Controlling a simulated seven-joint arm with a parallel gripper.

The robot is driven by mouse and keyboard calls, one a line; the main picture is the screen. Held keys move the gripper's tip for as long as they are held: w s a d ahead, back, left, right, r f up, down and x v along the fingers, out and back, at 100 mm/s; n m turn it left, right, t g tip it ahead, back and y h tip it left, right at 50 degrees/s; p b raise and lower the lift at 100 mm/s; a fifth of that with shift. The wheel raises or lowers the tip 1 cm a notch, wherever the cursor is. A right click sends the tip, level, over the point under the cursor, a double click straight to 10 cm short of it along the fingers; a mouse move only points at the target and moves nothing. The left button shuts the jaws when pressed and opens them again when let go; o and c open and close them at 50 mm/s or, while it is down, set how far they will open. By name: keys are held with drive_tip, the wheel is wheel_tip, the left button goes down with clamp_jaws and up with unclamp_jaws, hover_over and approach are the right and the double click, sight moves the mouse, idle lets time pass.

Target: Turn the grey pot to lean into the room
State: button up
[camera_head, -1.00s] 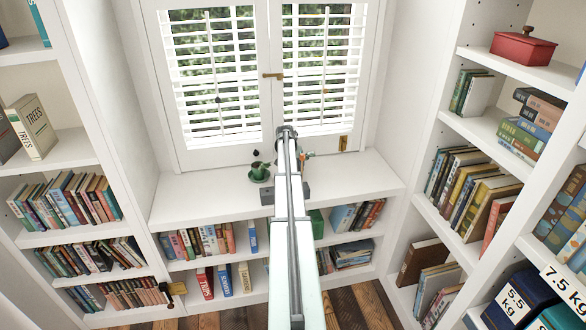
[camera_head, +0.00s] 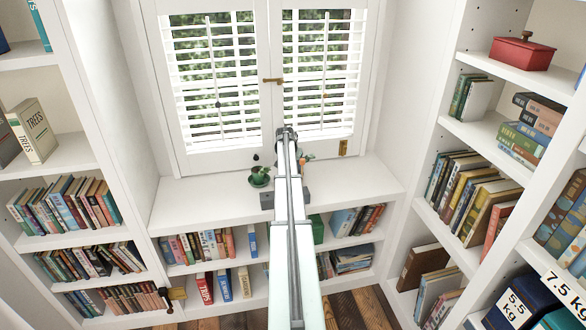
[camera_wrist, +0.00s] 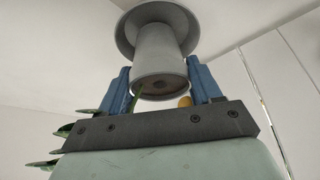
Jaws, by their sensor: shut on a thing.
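The grey pot (camera_wrist: 160,52) fills the upper middle of the wrist view, with a broad grey disc at its far end and its round, dark brown-centred end facing the camera. My gripper (camera_wrist: 160,78) has a blue finger on each side of the pot and is shut on it. A green stem shows by the left finger, and a small orange-yellow round thing (camera_wrist: 184,101) by the right one.
Shuttered windows are behind, bookshelves at both sides and below. The ledge is clear at far left and right.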

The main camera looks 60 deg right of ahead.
wheel_tip(320, 180, up, 12)
drive_tip(key=shift+f, duration=0.15)
idle(0.7)
